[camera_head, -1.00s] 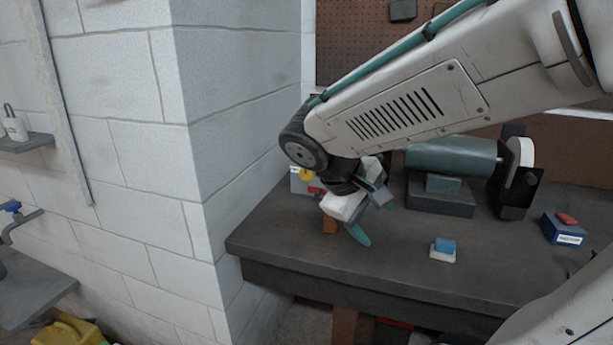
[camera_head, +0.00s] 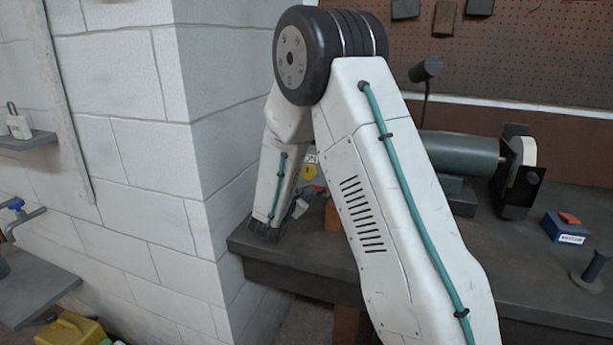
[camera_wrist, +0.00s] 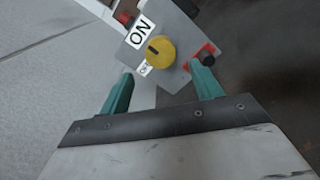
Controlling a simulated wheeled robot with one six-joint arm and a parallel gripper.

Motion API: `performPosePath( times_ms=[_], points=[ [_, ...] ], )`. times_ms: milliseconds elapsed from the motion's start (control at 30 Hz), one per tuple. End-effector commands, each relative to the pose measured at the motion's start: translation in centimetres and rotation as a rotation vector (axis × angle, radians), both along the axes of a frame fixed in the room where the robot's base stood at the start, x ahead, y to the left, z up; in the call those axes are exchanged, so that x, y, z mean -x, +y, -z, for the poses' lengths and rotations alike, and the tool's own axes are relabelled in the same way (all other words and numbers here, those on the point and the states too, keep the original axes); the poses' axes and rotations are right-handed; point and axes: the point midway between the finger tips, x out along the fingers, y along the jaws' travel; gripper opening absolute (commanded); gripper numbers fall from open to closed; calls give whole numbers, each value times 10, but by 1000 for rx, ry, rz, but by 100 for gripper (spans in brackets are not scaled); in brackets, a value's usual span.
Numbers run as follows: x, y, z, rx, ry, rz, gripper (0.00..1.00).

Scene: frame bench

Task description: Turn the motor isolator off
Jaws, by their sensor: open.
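The motor isolator is a grey plate (camera_wrist: 181,28) with a round yellow knob (camera_wrist: 160,52), an ON label (camera_wrist: 141,31) and a smaller, partly visible label beside the knob. The knob has a short dark mark on its face; I cannot tell which label it points to. In the head view the yellow knob (camera_head: 309,172) shows between my arm links, near the wall corner. My gripper (camera_wrist: 161,74) is open and empty, its teal fingers apart just short of the knob, one toward each side.
A black knob on a red base (camera_wrist: 204,57) sits by the right finger. The white block wall (camera_head: 225,150) stands close left of my arm. On the bench are an orange-brown block (camera_head: 331,216), a green motor (camera_head: 460,155) and a blue box with a red top (camera_head: 566,228).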

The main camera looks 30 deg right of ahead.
Motion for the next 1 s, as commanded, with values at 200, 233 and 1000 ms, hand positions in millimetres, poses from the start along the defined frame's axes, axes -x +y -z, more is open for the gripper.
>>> performPosePath(
  times_ms=[200, 233, 1000],
  points=[
    [-21, -30, 0, -1, -2, 6, 64],
    [-24, -34, 0, -1, -2, 6, 64],
    [-40, -53, -1, -1, -1, 4, 20]
  ],
)
